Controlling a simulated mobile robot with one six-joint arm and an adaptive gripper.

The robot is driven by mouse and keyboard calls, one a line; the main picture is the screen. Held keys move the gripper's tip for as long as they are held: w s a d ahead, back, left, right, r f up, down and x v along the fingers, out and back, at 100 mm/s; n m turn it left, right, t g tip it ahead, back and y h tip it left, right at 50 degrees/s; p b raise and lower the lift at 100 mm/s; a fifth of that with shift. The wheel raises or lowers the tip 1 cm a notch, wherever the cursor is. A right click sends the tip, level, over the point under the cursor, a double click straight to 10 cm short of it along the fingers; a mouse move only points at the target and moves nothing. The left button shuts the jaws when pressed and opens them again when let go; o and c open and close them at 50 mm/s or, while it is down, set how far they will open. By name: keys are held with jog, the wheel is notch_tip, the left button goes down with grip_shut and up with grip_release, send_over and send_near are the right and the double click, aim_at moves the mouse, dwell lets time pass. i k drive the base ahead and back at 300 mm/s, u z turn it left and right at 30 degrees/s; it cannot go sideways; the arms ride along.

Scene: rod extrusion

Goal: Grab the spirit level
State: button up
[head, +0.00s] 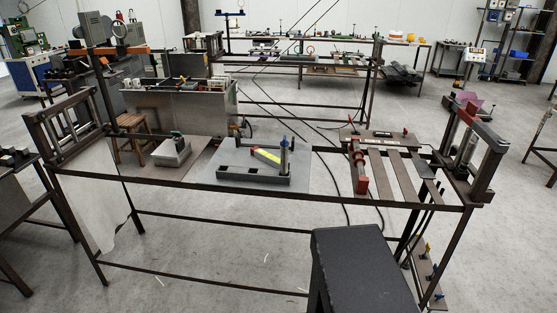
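A yellow bar that looks like the spirit level (266,156) lies slantwise at the grey base fixture (254,177) on the near frame table, in the middle of the head view. It is small here, so its vial and fine details cannot be made out. An upright post with a blue top (284,152) stands just right of it. My gripper is not in the head view, so its opening and its distance from the level cannot be seen.
The near table's dark front rail (200,186) runs across the view. A grey bin (173,152) stands left of the fixture; a red clamp (360,172) and flat slats lie right. Upright frames stand at both table ends. Cables cross behind.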

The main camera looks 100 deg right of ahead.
aim_at(269, 158)
jog(key=u, duration=0.2)
jog(key=k, duration=0.15)
jog(key=z, duration=2.7)
jog(key=k, duration=0.6)
jog(key=u, duration=0.25)
jog(key=i, duration=0.5)
jog(key=z, duration=0.05)
